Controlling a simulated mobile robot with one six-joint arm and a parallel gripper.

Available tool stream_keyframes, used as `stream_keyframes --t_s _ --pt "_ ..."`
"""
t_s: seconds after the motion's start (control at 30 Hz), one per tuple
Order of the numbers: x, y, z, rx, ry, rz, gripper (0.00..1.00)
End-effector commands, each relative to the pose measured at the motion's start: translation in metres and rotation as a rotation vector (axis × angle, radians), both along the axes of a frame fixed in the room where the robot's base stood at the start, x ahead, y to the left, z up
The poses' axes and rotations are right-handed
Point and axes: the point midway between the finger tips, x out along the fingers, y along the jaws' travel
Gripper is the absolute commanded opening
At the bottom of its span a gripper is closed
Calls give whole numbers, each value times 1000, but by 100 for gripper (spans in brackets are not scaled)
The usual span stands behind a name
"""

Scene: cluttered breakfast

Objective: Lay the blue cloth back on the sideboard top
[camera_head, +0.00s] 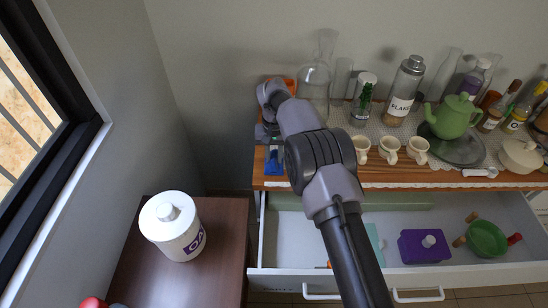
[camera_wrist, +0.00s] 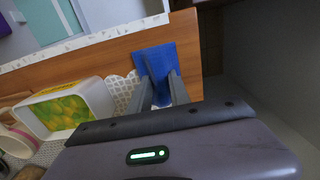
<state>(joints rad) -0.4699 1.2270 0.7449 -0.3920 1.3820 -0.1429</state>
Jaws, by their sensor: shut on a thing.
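The blue cloth (camera_wrist: 154,56) is between my gripper's fingers (camera_wrist: 161,83) in the wrist view, at the left end of the wooden sideboard top (camera_wrist: 105,52). My gripper is shut on it. In the head view a small part of the blue cloth (camera_head: 276,163) shows at the front left of the sideboard top (camera_head: 330,177). My arm hides most of that corner and the fingertips. I cannot tell whether the cloth rests on the wood or is held just above it.
A green-and-yellow box (camera_wrist: 68,106) stands close beside my gripper. Cups (camera_head: 389,151), jars and a green teapot (camera_head: 453,116) crowd the top. The drawer below is open, with a purple box (camera_head: 422,249) and green bowl (camera_head: 486,240) inside.

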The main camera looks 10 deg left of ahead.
Motion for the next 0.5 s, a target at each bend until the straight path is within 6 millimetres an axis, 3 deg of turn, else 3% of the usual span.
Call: stream_keyframes --t_s 0.07,0.1,0.2,0.43,0.5 --pt "0 0 -3 0 0 0 0" --pt "0 0 -3 0 0 0 27" --pt "0 0 -3 0 0 0 45" --pt "0 0 -1 0 0 0 45" --pt "0 0 7 0 -1 -1 45"
